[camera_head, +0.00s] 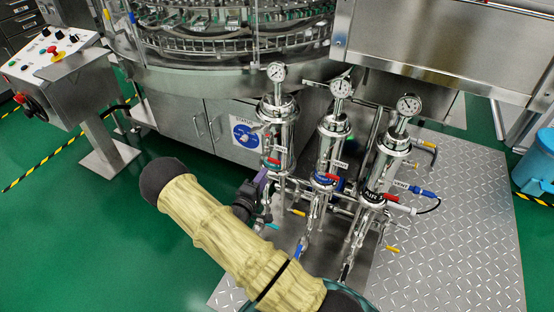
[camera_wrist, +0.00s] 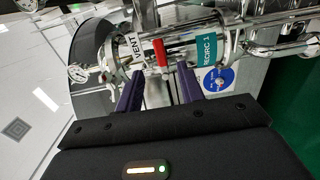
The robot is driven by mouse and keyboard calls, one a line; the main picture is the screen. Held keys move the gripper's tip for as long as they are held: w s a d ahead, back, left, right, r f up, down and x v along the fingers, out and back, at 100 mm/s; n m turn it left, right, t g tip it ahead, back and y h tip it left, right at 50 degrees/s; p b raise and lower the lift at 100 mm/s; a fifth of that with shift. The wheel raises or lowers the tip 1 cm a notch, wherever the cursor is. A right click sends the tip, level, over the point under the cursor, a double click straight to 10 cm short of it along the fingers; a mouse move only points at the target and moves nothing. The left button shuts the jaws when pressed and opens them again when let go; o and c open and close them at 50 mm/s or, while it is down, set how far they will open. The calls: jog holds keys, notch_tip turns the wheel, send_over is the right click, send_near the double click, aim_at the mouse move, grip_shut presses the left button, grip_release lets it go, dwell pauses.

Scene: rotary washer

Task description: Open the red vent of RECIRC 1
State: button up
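The RECIRC 1 housing is the left one of three steel filter housings (camera_head: 277,135). In the wrist view its teal RECIRC 1 label (camera_wrist: 206,50) and white VENT tag (camera_wrist: 130,47) show. The red vent handle (camera_wrist: 160,52) lies between tag and label, and it also shows small in the head view (camera_head: 273,161). My gripper (camera_wrist: 159,72) is open and empty, its two purple fingers pointing at the housing on either side of the red handle's line. The handle appears just beyond the fingertips; I cannot tell whether they touch it. In the head view my gripper (camera_head: 260,183) is mostly dark and partly hidden by my arm.
Two similar housings (camera_head: 331,150) (camera_head: 391,157) with red and blue handles stand close to the right. A steel cabinet (camera_head: 190,128) with a blue sign is behind. Pipes and small valves crowd below. Green floor (camera_head: 60,225) is clear at left.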

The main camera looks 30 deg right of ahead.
aim_at(274, 162)
jog(key=b+x, duration=0.1)
jog(key=x, duration=1)
jog(key=shift+w+d, duration=0.15)
grip_shut()
